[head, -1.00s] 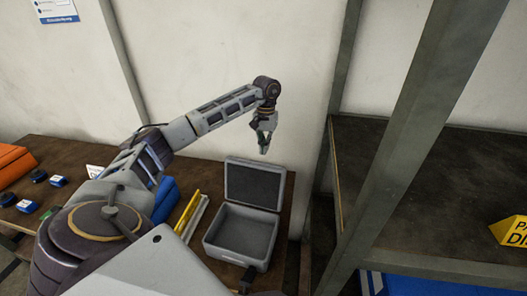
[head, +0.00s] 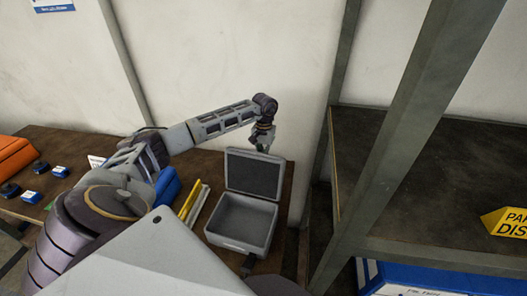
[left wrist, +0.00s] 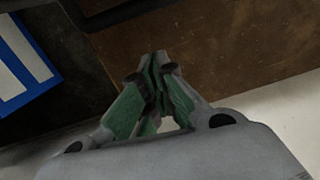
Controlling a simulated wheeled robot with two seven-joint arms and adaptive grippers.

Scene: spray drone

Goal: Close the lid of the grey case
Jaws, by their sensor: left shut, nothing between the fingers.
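The grey case (head: 240,243) stands open on the brown table in the head view. Its lid (head: 253,174) is raised nearly upright at the back, and the dark inside faces me. The case looks empty. My left gripper (head: 262,148) points down at the lid's top edge, and its fingertips are partly hidden behind that edge. I cannot tell if it touches the lid. In the left wrist view the gripper's fingers (left wrist: 155,62) are together with nothing between them. My right gripper is not in view.
Yellow and pale bars (head: 192,203) and a blue object (head: 166,187) lie left of the case. An orange case (head: 14,156) and small blue items (head: 32,196) are farther left. A metal shelf post (head: 398,140) stands on the right. A pale wall rises behind the table.

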